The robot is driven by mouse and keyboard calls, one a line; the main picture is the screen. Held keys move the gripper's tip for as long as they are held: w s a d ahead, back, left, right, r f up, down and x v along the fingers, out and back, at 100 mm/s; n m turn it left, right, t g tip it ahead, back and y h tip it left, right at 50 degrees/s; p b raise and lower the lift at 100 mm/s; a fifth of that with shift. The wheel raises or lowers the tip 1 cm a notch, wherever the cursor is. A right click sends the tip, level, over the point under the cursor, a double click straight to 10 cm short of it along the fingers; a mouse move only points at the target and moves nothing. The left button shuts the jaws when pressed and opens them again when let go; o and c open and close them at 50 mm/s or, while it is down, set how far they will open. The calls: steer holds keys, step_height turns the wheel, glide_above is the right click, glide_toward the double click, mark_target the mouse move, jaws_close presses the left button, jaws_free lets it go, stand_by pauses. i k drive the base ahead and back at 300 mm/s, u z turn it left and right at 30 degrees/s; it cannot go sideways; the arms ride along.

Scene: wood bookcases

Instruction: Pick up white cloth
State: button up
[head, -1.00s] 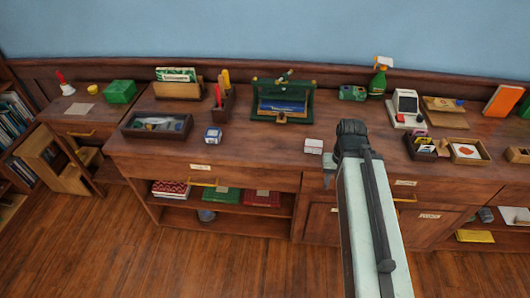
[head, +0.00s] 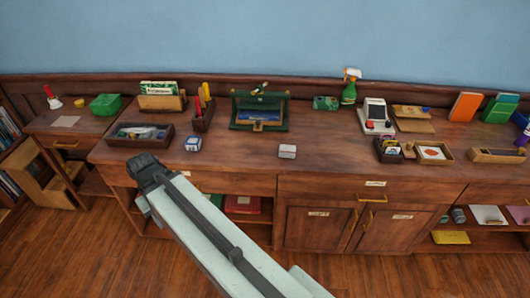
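A small white block-like item (head: 287,151) sits on the wooden counter (head: 245,158) near its front edge, in the middle of the head view. It could be the folded white cloth, but it is too small to be sure. A flat pale sheet (head: 65,121) lies on the lower desk at the far left; I cannot tell whether it is cloth or paper. My gripper (head: 148,168) is at the counter's front edge, left of the white item and well apart from it. Its fingers are not clear, so I cannot tell whether it is open.
A dark tray (head: 140,142) and a small blue-and-white box (head: 193,144) stand near my gripper. A green desk organizer (head: 258,124), a spray bottle (head: 349,93) and a white device (head: 376,112) stand farther back. The counter around the white item is clear.

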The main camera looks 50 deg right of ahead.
mark_target(285, 151)
steer(key=u, duration=0.1)
steer(key=i, duration=1)
steer(key=z, duration=0.05)
